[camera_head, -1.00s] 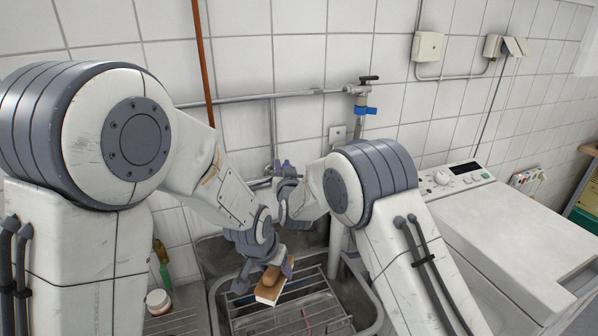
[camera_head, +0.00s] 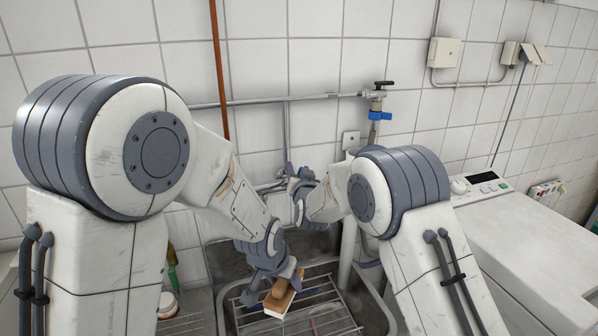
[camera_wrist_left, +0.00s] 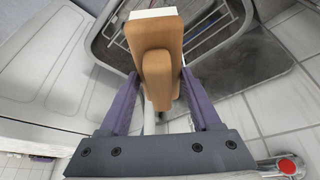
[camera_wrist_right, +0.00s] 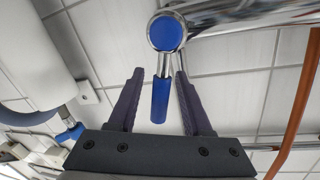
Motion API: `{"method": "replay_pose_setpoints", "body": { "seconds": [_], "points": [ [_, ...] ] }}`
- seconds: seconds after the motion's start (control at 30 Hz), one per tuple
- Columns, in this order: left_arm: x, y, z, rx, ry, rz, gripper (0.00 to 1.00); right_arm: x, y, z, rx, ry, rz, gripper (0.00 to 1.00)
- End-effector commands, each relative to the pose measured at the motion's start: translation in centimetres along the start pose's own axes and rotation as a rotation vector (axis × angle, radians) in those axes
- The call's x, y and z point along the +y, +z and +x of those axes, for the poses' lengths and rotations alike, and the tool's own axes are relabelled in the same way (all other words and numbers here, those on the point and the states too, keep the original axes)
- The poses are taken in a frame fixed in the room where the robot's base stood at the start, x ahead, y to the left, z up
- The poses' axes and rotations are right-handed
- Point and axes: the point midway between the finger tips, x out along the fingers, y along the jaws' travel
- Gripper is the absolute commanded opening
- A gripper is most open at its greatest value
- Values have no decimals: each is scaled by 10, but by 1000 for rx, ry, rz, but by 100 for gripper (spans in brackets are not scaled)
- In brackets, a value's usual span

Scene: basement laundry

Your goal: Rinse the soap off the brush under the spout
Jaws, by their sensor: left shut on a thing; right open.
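The wooden brush (camera_head: 281,297), with pale bristles, is held above the sink (camera_head: 386,316) and its wire rack. My left gripper (camera_head: 274,284) is shut on the brush; in the left wrist view the brush (camera_wrist_left: 161,75) is between the two purple fingers, its white bristle edge at the top. Soap cannot be made out. My right gripper (camera_head: 297,174) is open near the wall pipework above the sink. In the right wrist view a blue tap lever (camera_wrist_right: 160,100) lies between its open fingers (camera_wrist_right: 158,90). The spout is not clearly visible, hidden around my grippers.
A blue-handled valve (camera_head: 379,115) is on the wall pipe. A red-capped knob (camera_wrist_left: 287,166) shows in the left wrist view. A white machine (camera_head: 520,235) stands right of the sink. A round tub (camera_head: 167,304) and a green bottle (camera_head: 172,277) stand at left.

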Motion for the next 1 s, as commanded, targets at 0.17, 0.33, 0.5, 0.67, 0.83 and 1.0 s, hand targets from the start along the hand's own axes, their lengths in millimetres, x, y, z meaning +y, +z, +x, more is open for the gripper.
{"method": "replay_pose_setpoints", "body": {
  "seconds": [0.17,0.33,0.5,0.67,0.83,1.0],
  "points": [
    [0,1,2,1,0,0,4,0,1,-8,-2,0,0,50],
    [0,3,8,1,0,0,4,0,1,-35,0,-1,0,50],
    [0,6,14,1,0,0,4,0,1,-70,0,-2,0,50],
    [0,7,19,1,0,1,4,0,1,-99,0,-1,0,50],
    [0,8,20,1,0,1,4,0,0,-116,0,-1,0,50],
    [0,8,21,1,0,1,4,0,0,-120,0,0,0,50]
  ]
}}
